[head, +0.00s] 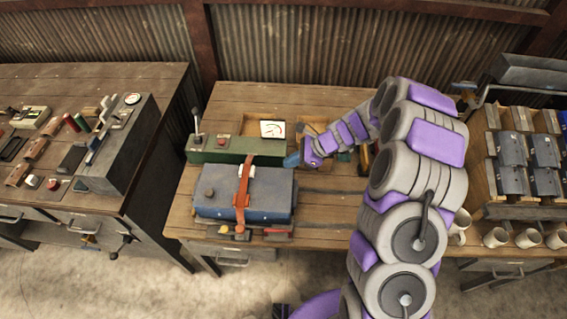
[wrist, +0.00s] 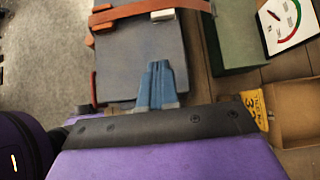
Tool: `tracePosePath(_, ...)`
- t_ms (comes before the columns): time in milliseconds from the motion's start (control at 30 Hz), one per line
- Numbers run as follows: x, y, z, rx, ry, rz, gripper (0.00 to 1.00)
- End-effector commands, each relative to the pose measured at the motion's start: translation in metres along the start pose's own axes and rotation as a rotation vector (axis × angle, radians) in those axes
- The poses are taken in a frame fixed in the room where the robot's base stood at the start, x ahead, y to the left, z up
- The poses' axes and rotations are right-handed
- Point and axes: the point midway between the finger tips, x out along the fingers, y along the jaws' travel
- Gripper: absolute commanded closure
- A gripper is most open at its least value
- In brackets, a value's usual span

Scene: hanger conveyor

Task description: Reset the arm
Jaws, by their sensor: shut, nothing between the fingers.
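My gripper (head: 291,161) is shut and empty. Its blue fingers (wrist: 158,86) show in the wrist view, pointing at the edge of a blue-grey box. My purple and grey arm reaches from the lower right of the head view over the wooden bench. The gripper is at the right end of the blue-grey box (head: 262,191), just above or beside it; I cannot tell whether they touch. An orange-brown strap (head: 243,186) lies across the box.
Behind the box stands a green unit (head: 215,148) with a lever and a dial (head: 272,129). A shelf of dark blocks (head: 511,149) and several mugs (head: 529,238) are at right. A second bench (head: 170,90) with tools and a grey console (head: 115,150) stands at left.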

Motion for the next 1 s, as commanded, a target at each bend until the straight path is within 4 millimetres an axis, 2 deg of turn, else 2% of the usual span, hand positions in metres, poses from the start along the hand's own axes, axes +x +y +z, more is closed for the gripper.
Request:
tracePosePath(100,-0.007,0.0,-0.001,0.001,0.0,-0.001,1.0)
tracePosePath(333,-0.009,0.001,-0.001,-0.004,-0.001,0.0,1.0)
tracePosePath(467,-0.017,0.009,0.012,-0.061,0.004,0.014,1.0)
tracePosePath(567,-0.031,0.026,0.032,-0.16,0.014,0.041,1.0)
tracePosePath(700,-0.056,0.059,0.061,-0.341,0.039,0.096,1.0)
tracePosePath(833,-0.08,0.091,0.08,-0.505,0.072,0.147,1.0)
tracePosePath(1000,-0.109,0.138,0.094,-0.705,0.123,0.226,1.0)
